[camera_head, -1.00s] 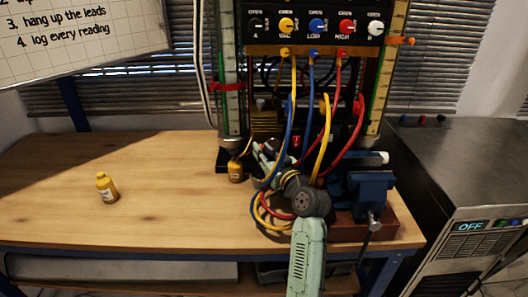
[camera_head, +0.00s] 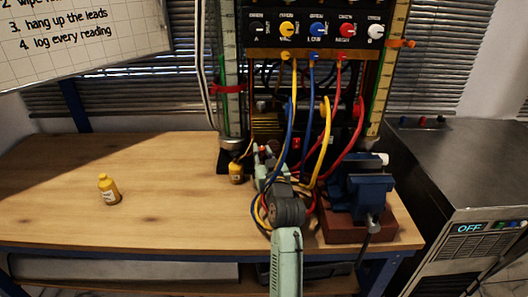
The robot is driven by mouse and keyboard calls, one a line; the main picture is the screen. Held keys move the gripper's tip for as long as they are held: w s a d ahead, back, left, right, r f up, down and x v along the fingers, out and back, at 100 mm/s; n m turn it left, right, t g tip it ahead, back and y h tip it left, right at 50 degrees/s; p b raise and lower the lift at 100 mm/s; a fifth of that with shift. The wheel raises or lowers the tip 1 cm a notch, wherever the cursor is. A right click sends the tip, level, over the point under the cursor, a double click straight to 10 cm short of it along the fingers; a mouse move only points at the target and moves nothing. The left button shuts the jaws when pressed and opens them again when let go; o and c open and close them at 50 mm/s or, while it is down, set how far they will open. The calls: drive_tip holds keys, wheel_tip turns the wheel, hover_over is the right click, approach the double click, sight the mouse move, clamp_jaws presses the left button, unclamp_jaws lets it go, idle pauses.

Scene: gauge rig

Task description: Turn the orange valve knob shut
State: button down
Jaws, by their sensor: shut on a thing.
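The gauge rig (camera_head: 314,48) stands at the back of the bench, with hoses and leads hanging down its front. My gripper (camera_head: 264,155) is at the lower front of the rig, just below a ribbed brass-coloured block (camera_head: 265,125). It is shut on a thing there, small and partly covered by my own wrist. I cannot make out the orange valve knob; at that spot it is hidden behind my gripper and wrist. How far the knob is turned does not show.
Yellow, blue and red leads (camera_head: 323,150) hang close to my wrist. A blue vise (camera_head: 360,193) stands just right of my arm. The bench's left side is mostly clear.

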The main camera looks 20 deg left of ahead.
drive_tip(key=m+h+b, duration=0.2)
drive_tip(key=h, duration=0.1)
drive_tip(key=a+m+t+h+b, duration=0.1)
drive_tip(key=m+h+b, duration=0.1)
drive_tip(key=m+h, duration=0.1)
drive_tip(key=m+t+h+b, duration=0.1)
drive_tip(key=m+h+b, duration=0.1)
drive_tip(key=h, duration=0.3)
drive_tip(key=shift+s+a+f, duration=0.15)
drive_tip(key=shift+a, duration=0.15)
drive_tip(key=shift+m+h, duration=0.4)
drive_tip(key=shift+h, duration=0.1)
drive_tip(key=c, duration=1.4)
unclamp_jaws()
drive_tip(key=shift+c, duration=0.2)
drive_tip(key=s+a, duration=0.2)
drive_tip(key=s, duration=0.9)
drive_tip(key=shift+s, duration=0.4)
